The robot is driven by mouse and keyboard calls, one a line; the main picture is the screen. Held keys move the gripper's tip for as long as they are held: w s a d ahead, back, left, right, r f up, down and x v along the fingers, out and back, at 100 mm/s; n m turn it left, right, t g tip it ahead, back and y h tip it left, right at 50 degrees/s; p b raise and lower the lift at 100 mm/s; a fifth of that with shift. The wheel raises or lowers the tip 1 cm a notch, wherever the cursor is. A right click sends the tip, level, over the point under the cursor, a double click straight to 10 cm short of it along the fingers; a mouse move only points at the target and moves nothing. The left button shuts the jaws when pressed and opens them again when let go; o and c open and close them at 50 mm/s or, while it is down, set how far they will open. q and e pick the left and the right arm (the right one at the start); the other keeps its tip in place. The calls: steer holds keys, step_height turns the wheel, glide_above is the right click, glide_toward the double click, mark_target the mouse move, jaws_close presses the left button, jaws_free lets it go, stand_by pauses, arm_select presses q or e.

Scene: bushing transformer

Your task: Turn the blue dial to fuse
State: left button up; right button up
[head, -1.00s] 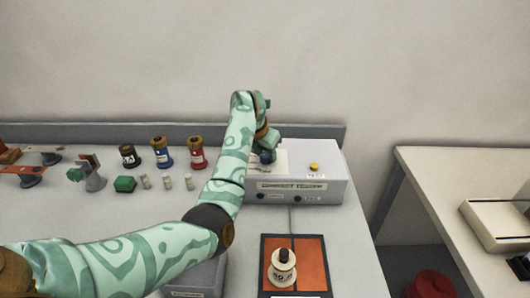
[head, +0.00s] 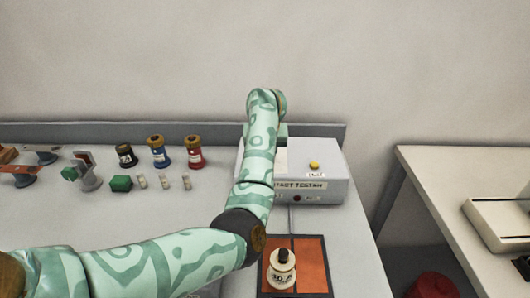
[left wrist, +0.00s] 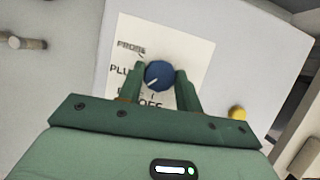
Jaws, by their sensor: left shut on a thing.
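The blue dial (left wrist: 159,74) sits on a white label plate (left wrist: 185,47) in the left wrist view. Its pale pointer mark runs toward the lower left. Printed words stand above left, left and below it; the lowest reads like OFF, and the others are partly covered or hard to read. My left gripper (left wrist: 161,80) is shut on the dial, one green finger on each side. In the head view my arm hides the dial and most of the gripper. The grey tester box (head: 318,172) carries the dial on its top. My right gripper is not in view.
A yellow button (head: 314,165) is on the box, right of the dial. An orange mat (head: 312,262) with a cream bushing (head: 281,270) lies in front. Black, blue (head: 158,152) and red bushings (head: 194,152) stand left, with several small fuses near a green block (head: 121,183).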

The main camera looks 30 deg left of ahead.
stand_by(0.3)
arm_select(q)
steer(key=o, duration=1)
steer(key=p+v, duration=0.5)
steer(key=v, duration=1.1)
steer(key=shift+d+p, duration=0.15)
steer(key=shift+p, duration=0.15)
